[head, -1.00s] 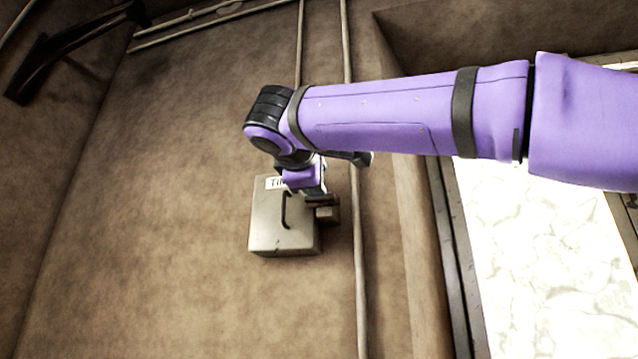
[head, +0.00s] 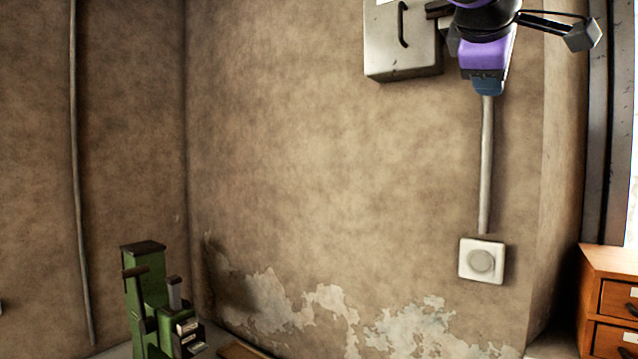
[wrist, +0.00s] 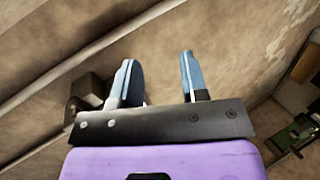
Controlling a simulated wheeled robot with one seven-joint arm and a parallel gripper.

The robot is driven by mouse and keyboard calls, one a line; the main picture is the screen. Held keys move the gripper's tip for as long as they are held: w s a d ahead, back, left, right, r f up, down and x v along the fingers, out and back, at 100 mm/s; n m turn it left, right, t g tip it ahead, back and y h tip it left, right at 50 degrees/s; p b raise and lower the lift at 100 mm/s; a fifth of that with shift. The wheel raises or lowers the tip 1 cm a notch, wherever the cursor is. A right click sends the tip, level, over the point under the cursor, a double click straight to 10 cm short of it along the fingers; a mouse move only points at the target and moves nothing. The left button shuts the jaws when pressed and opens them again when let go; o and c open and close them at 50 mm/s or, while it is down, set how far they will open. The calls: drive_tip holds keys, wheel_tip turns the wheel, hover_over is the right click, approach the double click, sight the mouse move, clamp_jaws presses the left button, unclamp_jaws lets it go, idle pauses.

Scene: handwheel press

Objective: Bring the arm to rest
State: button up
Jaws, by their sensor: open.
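My gripper (head: 487,86) hangs at the upper right of the head view, fingers pointing down, beside the right edge of a grey wall box. In the wrist view my gripper (wrist: 160,78) shows two blue fingers spread apart with nothing between them. The wall box (head: 400,60) has a dark handle on its front, and its top is cut off by the frame. I cannot tell whether my gripper touches the box. Most of my purple arm is out of the head view.
A pipe (head: 486,165) runs down the wall to a white round-faced fitting (head: 481,262). A green press (head: 152,295) stands at lower left. A wooden drawer cabinet (head: 610,300) stands at lower right. The wall between is bare, with peeling plaster low down.

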drive_tip(key=s+d+f+m+g+y, duration=0.1)
drive_tip(key=s+f, duration=0.4)
drive_tip(key=f, duration=0.6)
drive_tip(key=s+d+f+m+g+y, duration=0.2)
drive_tip(key=s+f+m+g+y, duration=0.1)
drive_tip(key=f, duration=0.7)
drive_tip(key=s+d+f+m+g+y, duration=0.1)
drive_tip(key=s+d+f+m+y, duration=0.1)
drive_tip(key=s+f+m, duration=0.3)
drive_tip(key=s+f+y, duration=0.1)
drive_tip(key=s+f, duration=0.2)
drive_tip(key=f, duration=0.3)
drive_tip(key=shift+s+d+f+g+y, duration=0.15)
drive_tip(key=shift+s+f+g+y, duration=0.15)
drive_tip(key=shift+s+f+g, duration=0.1)
